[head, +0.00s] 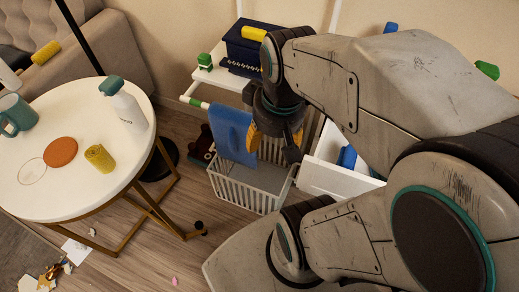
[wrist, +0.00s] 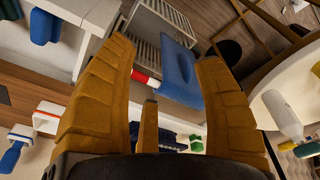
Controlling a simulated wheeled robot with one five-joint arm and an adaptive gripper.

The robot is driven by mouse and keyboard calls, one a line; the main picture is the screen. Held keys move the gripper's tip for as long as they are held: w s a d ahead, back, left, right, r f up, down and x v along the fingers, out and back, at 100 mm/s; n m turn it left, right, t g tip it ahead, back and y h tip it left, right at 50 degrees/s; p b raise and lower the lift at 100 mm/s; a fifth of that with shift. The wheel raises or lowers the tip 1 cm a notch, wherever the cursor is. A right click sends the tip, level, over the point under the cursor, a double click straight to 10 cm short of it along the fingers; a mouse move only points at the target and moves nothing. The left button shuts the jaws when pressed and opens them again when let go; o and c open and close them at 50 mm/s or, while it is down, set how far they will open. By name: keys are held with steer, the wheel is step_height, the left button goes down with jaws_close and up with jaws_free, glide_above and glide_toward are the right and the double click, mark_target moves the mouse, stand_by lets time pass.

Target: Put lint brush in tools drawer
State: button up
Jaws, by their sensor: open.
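The drawer also shows at the top left of the wrist view (wrist: 63,54). No drawer label is readable.
A blue cloth (head: 234,135) hangs over the basket (head: 243,193). A dark blue box (head: 250,48) stands on a shelf. Litter (head: 45,276) lies on the floor.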

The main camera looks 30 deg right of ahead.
steer(key=shift+n, duration=0.5)
steer(key=shift+s+a, duration=0.3)
steer(key=shift+a, duration=0.4)
steer(key=shift+s+a, duration=0.3)
steer(key=shift+a, duration=0.4)
steer(key=shift+s+a, duration=0.3)
steer(key=shift+a, duration=0.4)
